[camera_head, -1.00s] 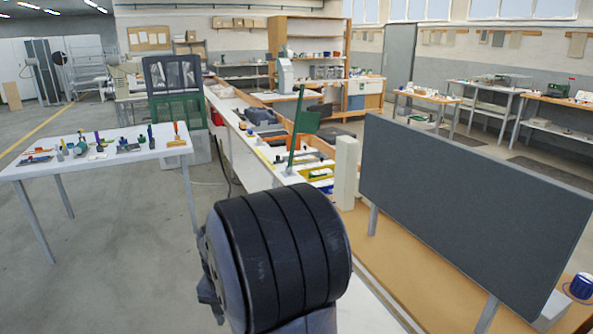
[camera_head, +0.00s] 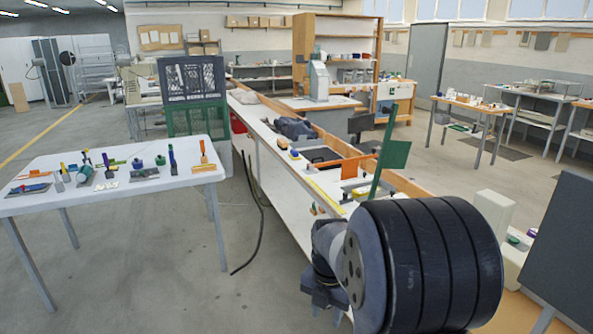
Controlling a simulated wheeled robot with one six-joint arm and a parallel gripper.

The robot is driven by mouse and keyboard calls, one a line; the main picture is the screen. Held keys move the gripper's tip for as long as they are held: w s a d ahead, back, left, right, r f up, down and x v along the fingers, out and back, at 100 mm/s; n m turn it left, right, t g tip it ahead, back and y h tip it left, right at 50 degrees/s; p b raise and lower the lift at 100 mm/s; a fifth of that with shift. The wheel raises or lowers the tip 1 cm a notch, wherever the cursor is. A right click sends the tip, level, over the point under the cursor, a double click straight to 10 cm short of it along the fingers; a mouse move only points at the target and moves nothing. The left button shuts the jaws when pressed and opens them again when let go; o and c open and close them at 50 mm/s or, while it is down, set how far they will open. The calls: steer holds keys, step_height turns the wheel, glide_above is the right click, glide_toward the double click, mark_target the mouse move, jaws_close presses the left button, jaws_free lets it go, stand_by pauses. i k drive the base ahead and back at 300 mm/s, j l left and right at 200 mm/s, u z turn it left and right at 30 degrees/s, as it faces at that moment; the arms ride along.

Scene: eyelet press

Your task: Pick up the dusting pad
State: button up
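I cannot pick out the dusting pad for certain; the small items on the tables are too small to tell apart. My arm's large dark ribbed joint fills the lower right. Grey parts of what looks like my gripper (camera_head: 325,292) show at its left, low in the picture, beside the long bench. Its fingers are mostly hidden, so I cannot see whether it is open or shut. It is apart from the items on the white table (camera_head: 118,196) at the left.
The white table holds several small tools and pots, including an orange-handled tool (camera_head: 203,152) and a blue flat item (camera_head: 30,188). A long bench (camera_head: 262,150) runs away in the middle, with a green panel (camera_head: 394,154). A dark board (camera_head: 563,245) stands right.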

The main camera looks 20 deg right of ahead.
mark_target(294, 154)
steer(key=i, duration=1.65)
steer(key=i+z, duration=0.15)
steer(key=i, duration=0.4)
steer(key=i+j+z, duration=0.1)
steer(key=i, duration=0.45)
steer(key=i+j+z, duration=0.15)
steer(key=i, duration=0.4)
steer(key=i+l+z, duration=0.1)
steer(key=i+z, duration=0.35)
steer(key=i, duration=0.3)
steer(key=i+j+z, duration=0.2)
steer(key=i+z, duration=0.2)
steer(key=i, duration=0.3)
